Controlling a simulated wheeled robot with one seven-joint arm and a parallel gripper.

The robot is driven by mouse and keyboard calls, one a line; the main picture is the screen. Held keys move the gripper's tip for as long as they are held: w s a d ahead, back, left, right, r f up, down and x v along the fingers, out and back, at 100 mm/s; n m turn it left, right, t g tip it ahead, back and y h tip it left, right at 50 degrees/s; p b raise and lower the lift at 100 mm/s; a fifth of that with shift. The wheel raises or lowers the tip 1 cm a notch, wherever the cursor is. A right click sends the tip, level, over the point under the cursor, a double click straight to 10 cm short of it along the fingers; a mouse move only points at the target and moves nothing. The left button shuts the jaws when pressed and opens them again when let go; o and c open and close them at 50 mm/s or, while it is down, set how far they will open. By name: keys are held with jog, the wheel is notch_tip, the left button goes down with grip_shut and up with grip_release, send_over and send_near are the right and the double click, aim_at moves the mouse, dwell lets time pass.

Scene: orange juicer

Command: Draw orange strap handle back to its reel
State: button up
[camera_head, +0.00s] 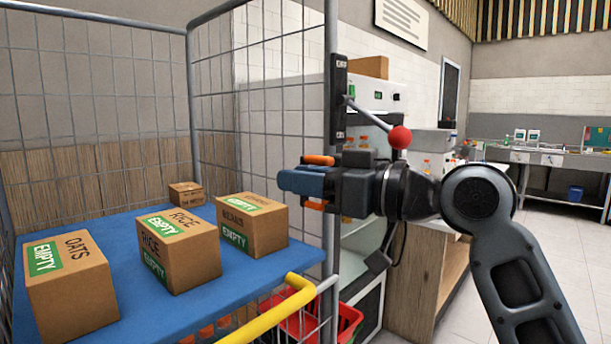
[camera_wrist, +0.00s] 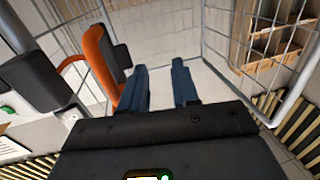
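An orange strap handle (camera_wrist: 101,66) with a dark pad stands just left of my left finger in the wrist view. In the head view only its orange ends (camera_head: 319,160) show, above and below my gripper (camera_head: 284,181); its middle is hidden. In the wrist view my gripper (camera_wrist: 160,64) has two blue fingers apart, with nothing visible between them. The handle is outside that gap; I cannot tell whether it touches the finger. A dark rounded block (camera_wrist: 42,80) lies left of the handle, with an orange loop between; I cannot tell if it is the reel.
A wire cage cart with a grey post (camera_head: 332,60) stands close by my gripper. Its blue shelf (camera_head: 210,290) holds several cardboard boxes (camera_head: 180,248). A yellow bar (camera_head: 275,318) crosses in front. A red-knobbed lever (camera_head: 400,137) is just above my wrist.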

grip_shut()
dwell(1.4)
grip_release()
jog(key=b+v, duration=0.1)
jog(key=v, duration=0.6)
jog(key=shift+s+d+b, duration=0.15)
jog(key=shift+d+b, duration=0.25)
